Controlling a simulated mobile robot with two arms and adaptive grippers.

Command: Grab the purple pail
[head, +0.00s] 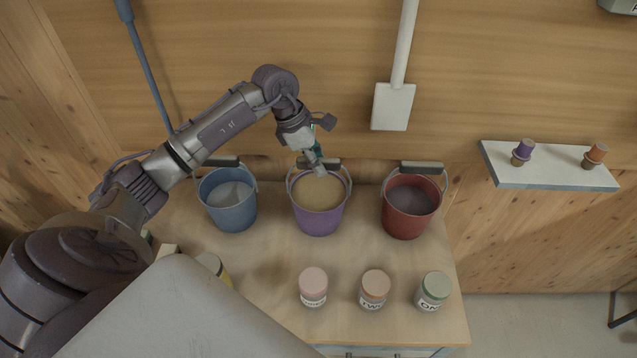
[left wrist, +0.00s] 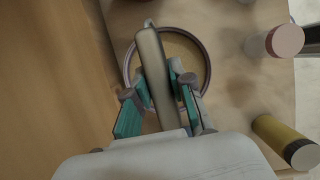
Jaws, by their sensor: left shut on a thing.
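The purple pail (head: 318,222) stands upright on the wooden table between two other pails and holds tan contents. Its grey handle grip (head: 330,163) is raised at the back of the rim. My left gripper (head: 315,163) reaches down to this handle from above. In the left wrist view, the two teal-sided fingers of my left gripper (left wrist: 159,92) are on either side of the handle (left wrist: 152,60), shut on it, with the round pail rim (left wrist: 204,50) below. The pail appears to rest on the table. My right gripper is not in view.
A blue pail (head: 230,212) stands to the left and a red pail (head: 408,222) to the right. Lidded jars, pink (head: 313,290), orange (head: 374,292) and green (head: 434,292), stand along the front. A wall shelf (head: 550,172) holds two small stoppered items.

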